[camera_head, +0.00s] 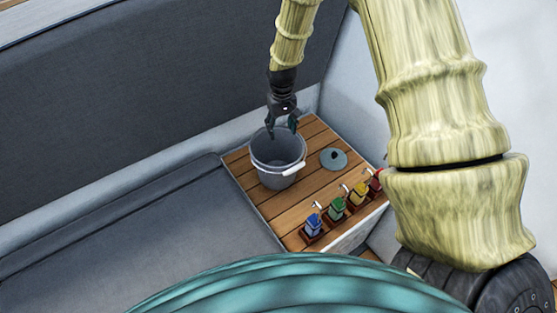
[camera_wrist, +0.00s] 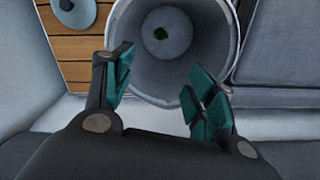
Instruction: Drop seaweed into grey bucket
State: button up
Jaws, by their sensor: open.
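The grey bucket (camera_head: 275,178) stands upright on the wooden slatted top, its white handle at the right front of its rim. In the wrist view I look down into the bucket (camera_wrist: 205,48). The bucket's inside is hidden in the head view. My gripper (camera_head: 283,125) is over the back of the bucket's rim, pointing down. Its teal-padded fingers (camera_wrist: 160,72) are spread apart in the wrist view, with nothing between them.
A round grey-blue lid (camera_head: 333,159) lies right of the bucket. Blue (camera_head: 313,225), green (camera_head: 337,208), yellow (camera_head: 359,193) and red (camera_head: 376,180) items stand along the front right edge. A grey seat cushion (camera_head: 130,240) is on the left, and a dark backrest (camera_head: 130,100) behind.

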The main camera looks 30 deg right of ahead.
jog(key=shift+r, duration=0.1)
notch_tip(320, 180, up, 12)
dwell(0.6)
dwell(0.4)
